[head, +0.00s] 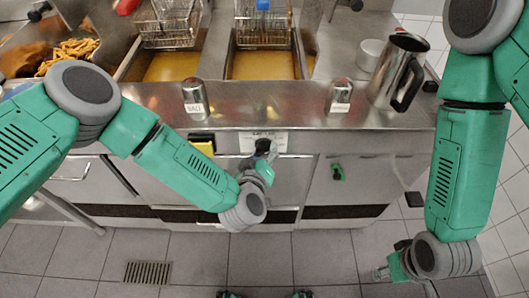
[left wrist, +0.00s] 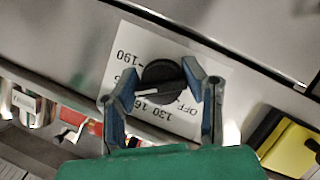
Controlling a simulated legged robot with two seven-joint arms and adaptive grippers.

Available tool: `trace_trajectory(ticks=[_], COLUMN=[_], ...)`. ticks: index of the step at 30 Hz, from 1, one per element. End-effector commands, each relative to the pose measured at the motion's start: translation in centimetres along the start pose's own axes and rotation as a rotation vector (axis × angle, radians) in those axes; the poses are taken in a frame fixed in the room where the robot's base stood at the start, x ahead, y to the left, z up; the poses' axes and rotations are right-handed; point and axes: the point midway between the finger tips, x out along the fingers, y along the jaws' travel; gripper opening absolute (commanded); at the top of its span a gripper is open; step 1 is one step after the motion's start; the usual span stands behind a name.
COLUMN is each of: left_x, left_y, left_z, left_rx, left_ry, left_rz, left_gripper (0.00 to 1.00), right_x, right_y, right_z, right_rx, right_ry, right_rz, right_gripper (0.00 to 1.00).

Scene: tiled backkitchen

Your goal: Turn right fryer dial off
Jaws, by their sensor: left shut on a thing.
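The fryer dial (left wrist: 162,84) is a black round knob on a white label (left wrist: 125,60) marked OFF, 130, 160 and 190. Its white mark points left in the left wrist view, away from OFF. In the head view the dial (head: 263,146) is on the front panel below the right fryer (head: 262,66), partly hidden by my gripper. My left gripper (left wrist: 160,88) is shut on the dial, one finger on either side; it also shows in the head view (head: 263,165). My right gripper (head: 382,272) hangs low at the right, away from the counter; its jaws are too small to judge.
A yellow-and-black box (head: 202,144) is on the panel left of the dial. Two shakers (head: 194,98) (head: 340,96) and a metal jug (head: 398,72) stand on the counter edge. Fryer baskets (head: 168,22) hang above the oil.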

Motion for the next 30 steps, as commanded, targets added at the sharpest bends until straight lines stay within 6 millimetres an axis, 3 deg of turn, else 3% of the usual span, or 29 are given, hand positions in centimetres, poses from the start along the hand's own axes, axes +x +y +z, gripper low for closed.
trace_trajectory(ticks=[14, 30], left_x=[0.2, 0.2], left_y=[-0.2, -0.4], left_z=[0.3, 0.4], left_rx=[-0.365, -0.842], left_ry=[0.001, 0.0], left_rz=[0.151, 0.343], left_gripper=[0.1, 0.1], right_x=[4.0, 10.2], right_y=[0.0, -0.1], right_z=[0.2, 0.6], right_rx=[0.0, 0.0], right_ry=[0.0, 0.0], right_rz=[0.0, 0.0], right_gripper=[0.4, 0.4])
